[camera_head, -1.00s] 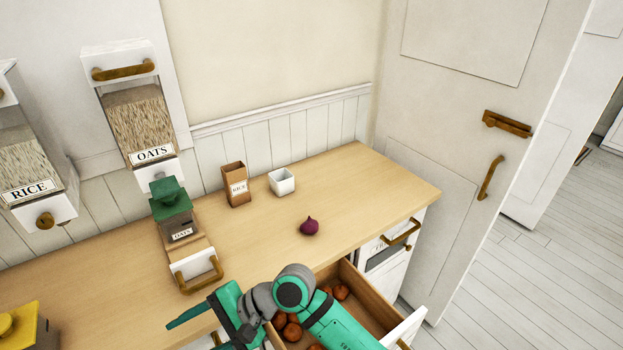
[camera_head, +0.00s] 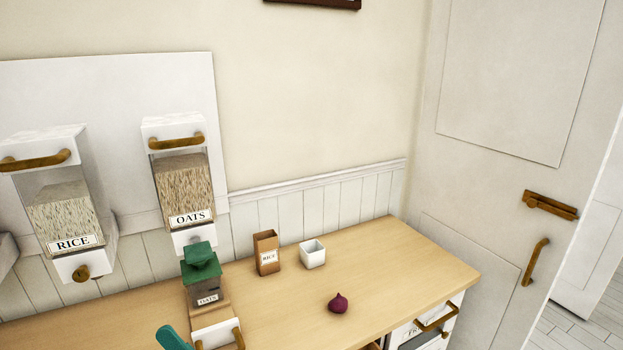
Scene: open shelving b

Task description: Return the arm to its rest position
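Only a small teal tip (camera_head: 172,338) of my gripper shows, at the bottom edge of the head view, left of the white-fronted wooden tray. The rest of my gripper and arm is below the picture. Whether the fingers are open or shut, or hold anything, cannot be seen.
A red onion (camera_head: 338,303), a white cup (camera_head: 312,254) and a brown rice box (camera_head: 266,254) stand on the wooden counter (camera_head: 400,262). A green-lidded oats canister (camera_head: 202,278) stands to their left. Rice (camera_head: 66,210) and oats (camera_head: 180,185) dispensers hang on the wall. A door (camera_head: 500,170) is at right.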

